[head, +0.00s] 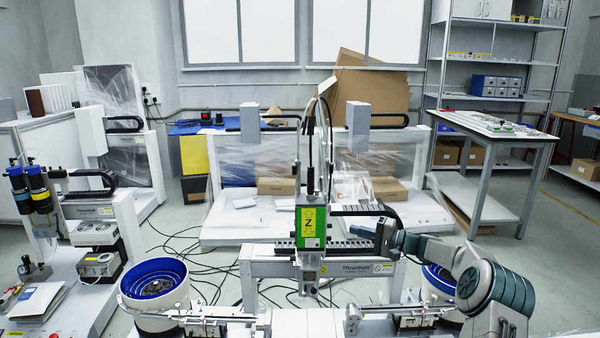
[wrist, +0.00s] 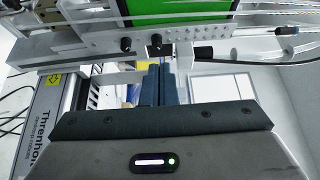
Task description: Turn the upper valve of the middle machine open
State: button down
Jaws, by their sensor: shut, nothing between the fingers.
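The middle machine is a gantry with a green Z unit (head: 310,227) on its front. In the wrist view the unit's green panel (wrist: 178,12) is at the top, above a grey plate. Small black knobs (wrist: 126,44) sit on that plate; I cannot tell which one is the upper valve or how it is turned. My gripper (wrist: 160,70) is shut and empty, its dark fingers pointing at the plate's lower edge near a black fitting. I cannot tell whether they touch. In the head view my arm reaches in from the right, beside the Z unit.
The gantry beam (head: 350,268) runs behind the unit. A blue-lined bowl feeder (head: 155,284) stands at left, and another (head: 440,278) is partly behind my arm. Hoses rise above the unit.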

jog(key=a+f+p, duration=0.1)
jog(key=a, duration=0.5)
jog(key=shift+f, duration=0.2)
dwell(0.4)
jog(key=shift+w+a+r, duration=0.1)
jog(key=shift+w, duration=0.25)
dwell(0.4)
jog(key=shift+r+b, duration=0.75)
jog(key=shift+b, duration=0.45)
jog(key=shift+s, duration=0.1)
send_near(327, 226)
jog(key=shift+w, duration=0.9)
jog(key=shift+d+r, duration=0.2)
jog(key=shift+d, duration=0.15)
